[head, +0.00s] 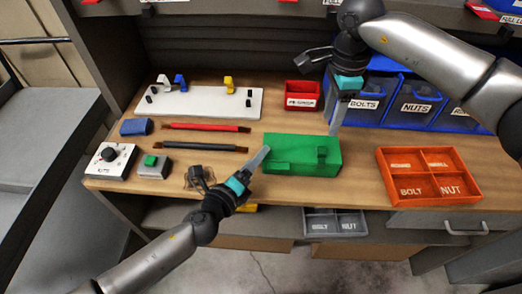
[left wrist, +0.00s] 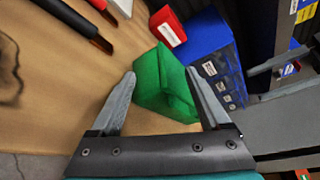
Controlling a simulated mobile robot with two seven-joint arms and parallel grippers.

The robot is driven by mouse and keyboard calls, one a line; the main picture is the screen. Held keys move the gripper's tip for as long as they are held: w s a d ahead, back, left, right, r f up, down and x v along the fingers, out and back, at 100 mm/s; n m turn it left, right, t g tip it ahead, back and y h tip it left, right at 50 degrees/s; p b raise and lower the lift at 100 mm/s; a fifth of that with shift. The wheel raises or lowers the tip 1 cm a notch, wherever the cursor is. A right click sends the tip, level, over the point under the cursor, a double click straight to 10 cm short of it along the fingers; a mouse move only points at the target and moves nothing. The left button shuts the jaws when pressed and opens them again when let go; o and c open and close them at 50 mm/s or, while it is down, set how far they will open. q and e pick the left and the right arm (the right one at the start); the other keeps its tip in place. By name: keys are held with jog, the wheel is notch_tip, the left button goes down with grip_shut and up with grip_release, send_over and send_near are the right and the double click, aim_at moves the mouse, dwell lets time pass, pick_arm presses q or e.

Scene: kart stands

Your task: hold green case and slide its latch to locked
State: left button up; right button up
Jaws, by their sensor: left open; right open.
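The green case (head: 302,145) lies on the wooden bench near its front edge. It has a small raised block (head: 322,154) at its right and a flatter ledge at its left front; I cannot tell the latch's position. My left gripper (head: 260,158) is open at the case's left end. In the left wrist view the case (left wrist: 163,82) shows between and beyond the spread fingers (left wrist: 165,88); contact is unclear. My right gripper (head: 336,128) points down at the case's right rear corner, open; its fingers overlap in the head view but show apart in the left wrist view (left wrist: 278,76).
An orange divided tray (head: 428,202) stands right of the case. Blue bins (head: 405,88) and a red bin (head: 302,95) stand behind. Red and black rods (head: 205,147), a white board with hooks (head: 205,108) and a dial box (head: 110,160) lie left.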

pick_arm(q)
jog(key=shift+x, duration=2)
jog(key=shift+c, duration=0.2)
jog(key=shift+s+f, duration=0.1)
grip_shut()
